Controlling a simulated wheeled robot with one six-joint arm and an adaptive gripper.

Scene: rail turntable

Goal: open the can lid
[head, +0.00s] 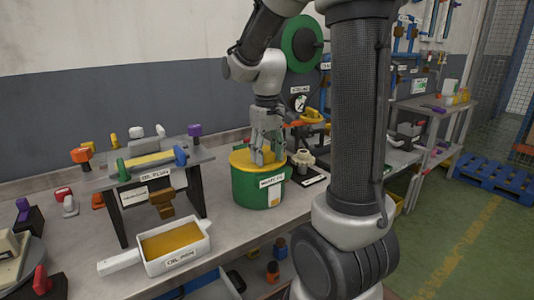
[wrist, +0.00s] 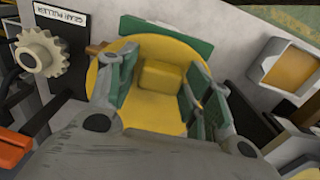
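A green can (head: 258,192) with a yellow lid (head: 240,160) stands on the workbench. The lid looks closed, lying flat on the can. My gripper (head: 264,158) points down over the lid. In the wrist view, the yellow lid (wrist: 155,115) bears a raised yellow block-shaped handle (wrist: 161,78). My gripper's two green-padded fingers (wrist: 160,80) are spread on either side of the handle, apparently not pressing on it. The fingertips are low, close to the lid; whether they touch it cannot be told.
A white tray (head: 205,245) with amber liquid and a small rack (head: 150,172) stand left of the can. A pale gear (head: 302,161) on a puller sits close at its right; it also shows in the wrist view (wrist: 41,52). Some bare bench (head: 225,225) lies in front.

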